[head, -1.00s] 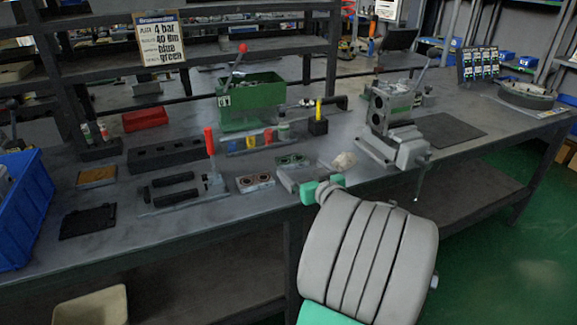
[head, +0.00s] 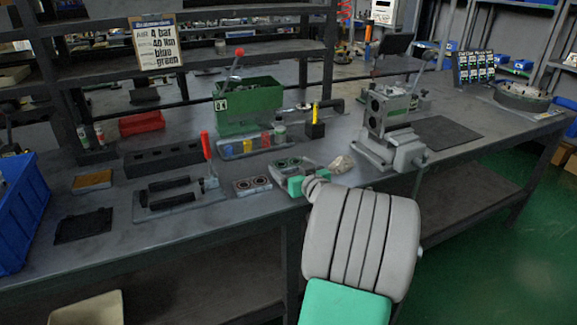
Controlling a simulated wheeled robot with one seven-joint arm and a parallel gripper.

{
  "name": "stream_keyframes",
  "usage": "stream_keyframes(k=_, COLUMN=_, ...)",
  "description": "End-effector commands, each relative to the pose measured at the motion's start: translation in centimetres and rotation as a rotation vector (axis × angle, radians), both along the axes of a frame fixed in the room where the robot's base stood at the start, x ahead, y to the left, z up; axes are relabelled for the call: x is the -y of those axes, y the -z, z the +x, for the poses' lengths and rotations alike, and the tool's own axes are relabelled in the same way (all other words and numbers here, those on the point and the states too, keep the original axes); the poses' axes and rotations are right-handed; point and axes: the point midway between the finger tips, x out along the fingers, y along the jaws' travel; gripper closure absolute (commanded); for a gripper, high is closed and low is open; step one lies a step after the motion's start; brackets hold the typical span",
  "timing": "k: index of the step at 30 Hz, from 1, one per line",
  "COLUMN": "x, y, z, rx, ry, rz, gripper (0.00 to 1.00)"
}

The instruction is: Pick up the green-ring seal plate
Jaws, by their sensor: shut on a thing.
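The green-ring seal plate (head: 285,163) is a small grey plate with dark round ports, near the front edge of the bench, right of the centre. My gripper (head: 300,170) is at its right side and shut on it. I cannot tell whether the plate is clear of the bench top. A second seal plate (head: 253,186), with two round ports, lies flat just to the front left.
A toggle clamp fixture with a red handle (head: 206,147) stands to the left. Behind are a rack of coloured bottles (head: 250,143) and a green box (head: 249,106). A pale lump (head: 342,164) and a vise with a valve block (head: 389,125) stand to the right.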

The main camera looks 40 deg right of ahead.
Motion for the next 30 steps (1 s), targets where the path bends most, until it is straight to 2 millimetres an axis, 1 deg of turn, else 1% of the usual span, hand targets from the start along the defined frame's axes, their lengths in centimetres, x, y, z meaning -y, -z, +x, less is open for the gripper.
stream_keyframes(k=1, x=0.0, y=0.0, z=0.0, rx=0.000, ry=0.000, rz=0.000, gripper=0.39)
stream_keyframes(k=9, x=0.0, y=0.0, z=0.0, rx=0.000, ry=0.000, rz=0.000, gripper=0.61)
stream_keyframes(k=16, x=0.0, y=-0.2, z=0.0, rx=0.002, ry=0.000, rz=-0.002, gripper=0.61)
stream_keyframes(k=19, x=0.0, y=-0.7, z=0.0, rx=0.003, ry=0.000, rz=-0.002, gripper=0.61)
stream_keyframes(k=22, x=0.0, y=-2.0, z=0.0, rx=0.003, ry=-0.002, rz=-0.005, gripper=0.61)
stream_keyframes(k=25, x=-0.1, y=-4.0, z=-0.1, rx=0.004, ry=-0.001, rz=-0.006, gripper=0.61)
stream_keyframes(k=26, x=-0.6, y=-4.6, z=-0.4, rx=0.004, ry=-0.001, rz=-0.007, gripper=0.61)
stream_keyframes(k=29, x=-2.3, y=-7.4, z=-1.8, rx=0.005, ry=0.000, rz=-0.010, gripper=0.61)
stream_keyframes(k=30, x=-3.1, y=-8.6, z=-2.5, rx=0.006, ry=0.001, rz=-0.010, gripper=0.61)
